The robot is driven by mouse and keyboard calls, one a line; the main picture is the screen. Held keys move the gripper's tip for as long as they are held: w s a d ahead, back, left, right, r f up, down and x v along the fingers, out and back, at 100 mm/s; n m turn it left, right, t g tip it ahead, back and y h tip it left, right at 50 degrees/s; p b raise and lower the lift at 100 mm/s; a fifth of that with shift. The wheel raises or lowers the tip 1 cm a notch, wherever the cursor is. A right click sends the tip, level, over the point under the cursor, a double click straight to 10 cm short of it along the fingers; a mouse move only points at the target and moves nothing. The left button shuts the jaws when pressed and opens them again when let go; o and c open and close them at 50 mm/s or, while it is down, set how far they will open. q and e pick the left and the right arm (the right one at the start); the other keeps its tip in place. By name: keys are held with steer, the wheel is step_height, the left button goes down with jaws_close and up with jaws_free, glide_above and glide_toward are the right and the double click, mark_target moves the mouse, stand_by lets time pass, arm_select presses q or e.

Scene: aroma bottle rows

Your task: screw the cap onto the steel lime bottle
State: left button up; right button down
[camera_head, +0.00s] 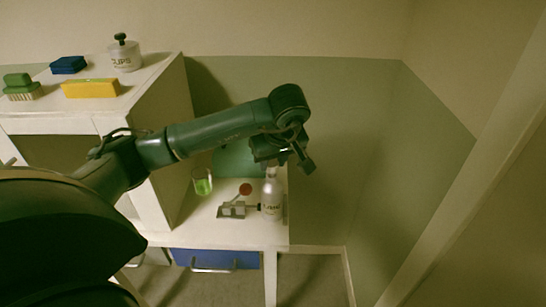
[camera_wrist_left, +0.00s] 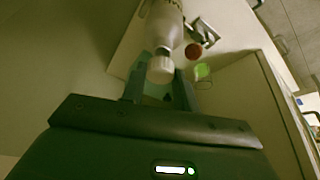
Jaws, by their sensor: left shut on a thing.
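The lime bottle (camera_head: 271,203), pale grey with a dark-lettered label, stands upright on the low white table. In the left wrist view the bottle (camera_wrist_left: 162,27) runs away behind a white cap (camera_wrist_left: 160,69). My left gripper (camera_wrist_left: 160,84) is shut on the cap, with a finger at each side. The cap is in line with the bottle's mouth; I cannot tell how far it is seated on the thread. In the head view my left gripper (camera_head: 270,163) is right above the bottle and hides its top. My right gripper is not in view.
A white cabinet at left bears a cups jar (camera_head: 124,56), a yellow sponge (camera_head: 91,89), a blue block (camera_head: 68,65) and a green brush (camera_head: 20,87).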

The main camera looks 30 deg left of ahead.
arm_select(q)
steer(key=shift+f, duration=0.15)
steer(key=shift+f+b, duration=0.3)
steer(key=shift+b, duration=0.05)
stand_by(0.4)
stand_by(0.9)
steer(key=shift+f+b, duration=1.3)
steer(key=shift+b, duration=0.05)
stand_by(1.1)
stand_by(0.3)
steer(key=o, duration=1)
steer(key=shift+r, duration=0.15)
steer(key=shift+c, duration=0.2)
